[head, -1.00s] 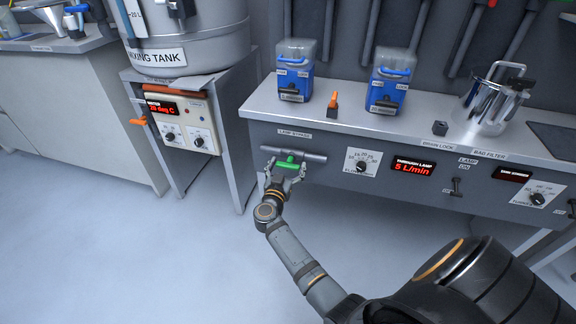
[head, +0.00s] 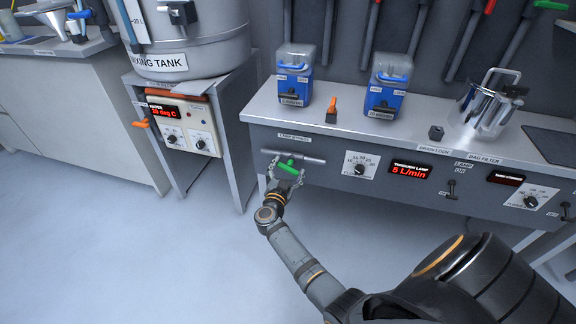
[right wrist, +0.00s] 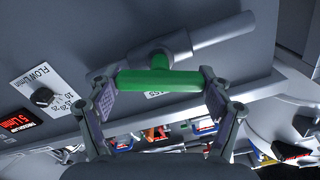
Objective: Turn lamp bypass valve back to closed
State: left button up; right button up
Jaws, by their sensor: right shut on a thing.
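The lamp bypass valve has a green handle (head: 288,167) on a grey pipe (head: 312,159), mounted on the bench's front panel under a label reading LAMP BYPASS. The handle lies slightly tilted, its right end lower, close to the line of the pipe. My right gripper (head: 285,178) is shut on the green handle. In the right wrist view the handle (right wrist: 158,81) spans between the two fingers of the gripper (right wrist: 162,100), with the pipe (right wrist: 215,33) behind it. My left gripper is not in view.
Right of the valve are a flow dial (head: 360,168) and a red THROUGH LAMP display (head: 409,171) reading 5 L/min. Blue dispensers (head: 385,98) and an orange-handled valve (head: 332,108) stand on the bench top. The heater stand (head: 185,130) is at left. The floor below is clear.

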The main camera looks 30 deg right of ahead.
jog(key=m, duration=0.2)
jog(key=shift+s+m+p, duration=0.1)
jog(key=shift+m+p, duration=0.25)
jog(key=shift+m, duration=0.05)
jog(key=m, duration=0.2)
jog(key=shift+f+m, duration=0.15)
jog(key=shift+m, duration=0.25)
jog(key=m, duration=0.3)
jog(key=shift+f, duration=0.1)
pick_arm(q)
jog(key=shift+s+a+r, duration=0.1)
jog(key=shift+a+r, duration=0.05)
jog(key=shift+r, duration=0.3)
pick_arm(e)
jog(key=shift+f+m, duration=0.1)
jog(key=shift+m, duration=1.9)
jog(key=o, duration=1.1)
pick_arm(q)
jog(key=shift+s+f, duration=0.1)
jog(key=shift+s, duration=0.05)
pick_arm(e)
jog(key=shift+s, duration=0.1)
